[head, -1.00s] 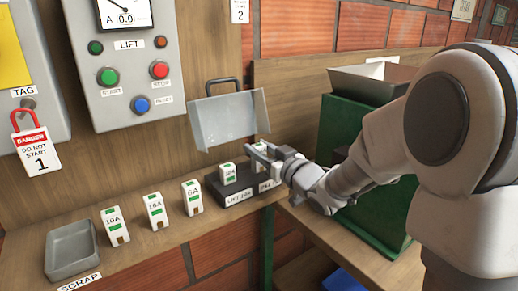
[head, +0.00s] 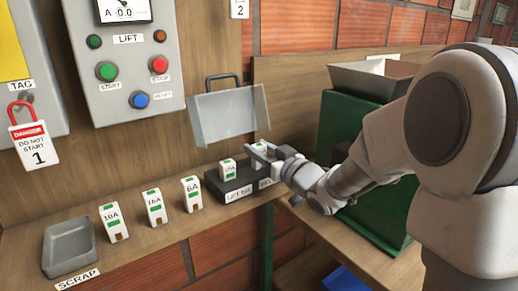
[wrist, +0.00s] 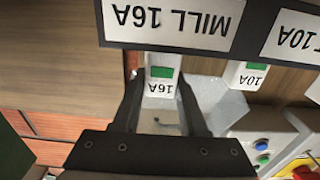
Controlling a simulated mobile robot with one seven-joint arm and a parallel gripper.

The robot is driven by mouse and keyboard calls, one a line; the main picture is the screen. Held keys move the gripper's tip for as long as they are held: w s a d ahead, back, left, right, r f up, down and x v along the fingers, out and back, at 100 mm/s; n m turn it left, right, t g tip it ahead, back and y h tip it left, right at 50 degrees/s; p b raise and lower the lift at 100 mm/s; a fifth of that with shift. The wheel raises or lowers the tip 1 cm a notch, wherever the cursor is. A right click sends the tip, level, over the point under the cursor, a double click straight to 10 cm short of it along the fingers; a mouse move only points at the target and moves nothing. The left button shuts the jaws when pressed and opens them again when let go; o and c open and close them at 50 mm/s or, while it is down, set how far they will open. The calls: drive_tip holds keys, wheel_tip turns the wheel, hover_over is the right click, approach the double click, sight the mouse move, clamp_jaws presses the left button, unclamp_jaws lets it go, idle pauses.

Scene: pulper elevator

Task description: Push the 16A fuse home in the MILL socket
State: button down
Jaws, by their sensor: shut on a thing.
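My gripper (head: 264,155) is at the right end of the black fuse block (head: 238,178), over the MILL socket. In the wrist view the fingers (wrist: 159,84) are shut on a white 16A fuse (wrist: 161,88) with a green mark, one finger on each side. The fuse stands at the block behind the MILL 16A label (wrist: 172,20), in line with that socket. I cannot tell how deep it sits. In the head view my fingers mostly hide it. A 10A fuse (head: 228,169) stands in the LIFT socket beside it.
Loose 10A (head: 113,222), 16A (head: 155,208) and 6A (head: 191,193) fuses stand on the shelf, left of the block. A grey scrap tray (head: 69,247) is at far left. A raised clear cover (head: 226,115) is behind the block. A green machine (head: 350,150) stands right.

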drive_tip(key=shift+f+b, duration=0.85)
drive_tip(key=shift+b, duration=0.05)
idle(0.6)
idle(0.3)
drive_tip(key=shift+c, duration=1.8)
unclamp_jaws()
